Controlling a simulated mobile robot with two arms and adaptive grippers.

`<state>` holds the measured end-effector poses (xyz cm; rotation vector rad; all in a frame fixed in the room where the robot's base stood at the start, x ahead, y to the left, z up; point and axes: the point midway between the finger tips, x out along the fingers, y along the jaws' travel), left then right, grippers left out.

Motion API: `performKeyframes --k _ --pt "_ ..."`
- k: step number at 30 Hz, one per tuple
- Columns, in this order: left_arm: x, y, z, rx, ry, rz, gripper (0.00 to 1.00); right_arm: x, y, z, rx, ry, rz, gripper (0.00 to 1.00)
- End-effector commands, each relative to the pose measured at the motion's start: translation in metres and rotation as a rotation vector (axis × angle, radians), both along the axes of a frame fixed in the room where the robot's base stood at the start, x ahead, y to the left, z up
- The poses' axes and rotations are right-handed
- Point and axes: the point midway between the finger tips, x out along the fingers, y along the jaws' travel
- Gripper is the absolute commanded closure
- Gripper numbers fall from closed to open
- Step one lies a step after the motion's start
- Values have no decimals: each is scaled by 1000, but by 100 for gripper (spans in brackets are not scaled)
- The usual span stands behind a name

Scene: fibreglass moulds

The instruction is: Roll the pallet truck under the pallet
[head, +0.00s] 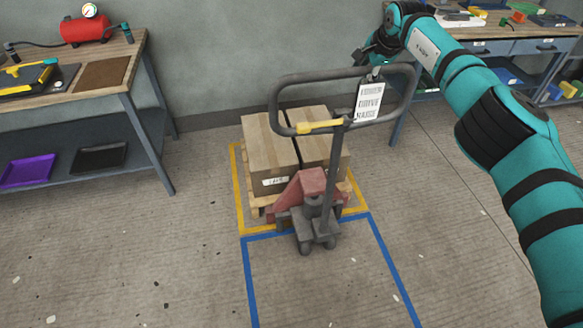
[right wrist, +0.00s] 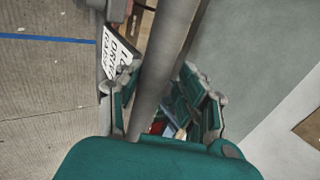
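The pallet truck has a red body (head: 306,186), a grey base with small wheels, and an upright tiller with a wide grey loop handle (head: 320,77). It stands at the near side of the wooden pallet (head: 258,203), its body close against the load. Its forks are hidden. Strapped cartons (head: 271,149) sit on the pallet. My right gripper (head: 374,58) is at the far right part of the handle. In the right wrist view, the handle bar (right wrist: 168,65) passes between its fingers (right wrist: 160,98), with a gap visible beside it. My left gripper is out of view.
Yellow tape (head: 238,185) outlines the pallet's place; blue tape (head: 249,280) marks a bay nearer to me. A workbench (head: 140,75) stands left, another (head: 520,32) at back right. The wall is behind the pallet. The floor in front is clear. A printed tag (head: 369,102) hangs from the handle.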

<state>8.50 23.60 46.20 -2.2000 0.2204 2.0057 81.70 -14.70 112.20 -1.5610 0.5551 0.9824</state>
Motion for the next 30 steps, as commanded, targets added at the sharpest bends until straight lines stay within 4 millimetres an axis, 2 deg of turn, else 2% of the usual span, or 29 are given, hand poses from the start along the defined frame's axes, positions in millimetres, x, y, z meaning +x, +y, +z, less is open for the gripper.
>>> performKeyframes --k 9,14,20,30 --pt "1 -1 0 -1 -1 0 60 -1 -4 -4 -6 6 -5 62" --pt "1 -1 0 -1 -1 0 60 -2 -5 1 -6 3 -3 62" --pt "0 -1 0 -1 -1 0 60 -12 -8 16 -6 1 -3 62" --pt "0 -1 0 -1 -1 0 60 -46 -16 70 -4 -1 -1 62"
